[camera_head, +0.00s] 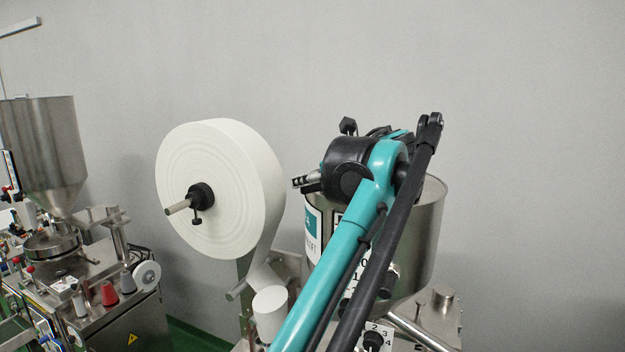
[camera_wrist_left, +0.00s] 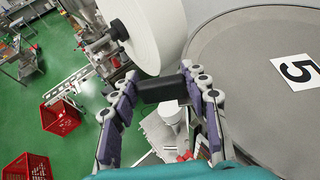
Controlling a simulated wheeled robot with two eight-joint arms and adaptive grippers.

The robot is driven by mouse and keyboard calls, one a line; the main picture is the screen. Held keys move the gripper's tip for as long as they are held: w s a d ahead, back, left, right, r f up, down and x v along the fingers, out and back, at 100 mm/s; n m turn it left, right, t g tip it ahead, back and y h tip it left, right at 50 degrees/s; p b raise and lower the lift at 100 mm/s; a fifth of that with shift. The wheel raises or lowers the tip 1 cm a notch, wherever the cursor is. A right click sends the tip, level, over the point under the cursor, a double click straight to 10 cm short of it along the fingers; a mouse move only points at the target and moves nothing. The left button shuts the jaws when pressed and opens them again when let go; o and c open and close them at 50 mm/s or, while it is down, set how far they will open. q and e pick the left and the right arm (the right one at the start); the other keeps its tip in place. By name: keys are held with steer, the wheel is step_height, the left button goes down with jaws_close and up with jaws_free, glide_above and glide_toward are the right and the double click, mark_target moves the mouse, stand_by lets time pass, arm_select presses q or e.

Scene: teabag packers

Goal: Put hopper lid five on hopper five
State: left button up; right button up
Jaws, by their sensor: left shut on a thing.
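Hopper five's metal body (camera_head: 428,225) stands right of centre in the head view, largely hidden behind my teal left arm. In the left wrist view, a large round grey disc marked "5", the hopper lid (camera_wrist_left: 235,75), fills the right side. My left gripper (camera_wrist_left: 158,92) is shut on a black handle block (camera_wrist_left: 160,87) beside the disc's left edge. The join between block and disc does not show clearly. The disc looks flat across the hopper top, but I cannot tell whether it is fully seated. My right gripper is in neither view.
A large white paper roll (camera_head: 225,185) stands just left of the hopper. Another machine with a metal hopper (camera_head: 45,150) is at the far left. Red crates (camera_wrist_left: 60,117) stand on the green floor. The space above, before the grey wall, is clear.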

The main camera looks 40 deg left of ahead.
arm_select(q)
steer(key=shift+f, duration=0.35)
steer(key=o, duration=1.5)
steer(key=v, duration=1.2)
steer(key=shift+f, duration=0.1)
steer(key=s+d+f+n+h+b, duration=0.4)
steer(key=f+n+b, duration=0.3)
steer(key=f, duration=2.1)
steer(key=s+d+f+n+t+h+b, duration=0.1)
steer(key=s+d+f+n+h+b, duration=0.3)
steer(key=f+b, duration=1.3)
steer(key=s+d+f+n+t+h+b, duration=0.1)
steer(key=s+d+f+n+h+b, duration=0.3)
steer(key=f, duration=3.5)
steer(key=s+d+n+b, duration=0.1)
steer(key=d+n+b, duration=0.1)
steer(key=n+b, duration=0.5)
steer(key=shift+h+b, duration=0.3)
steer(key=shift+b, duration=0.35)
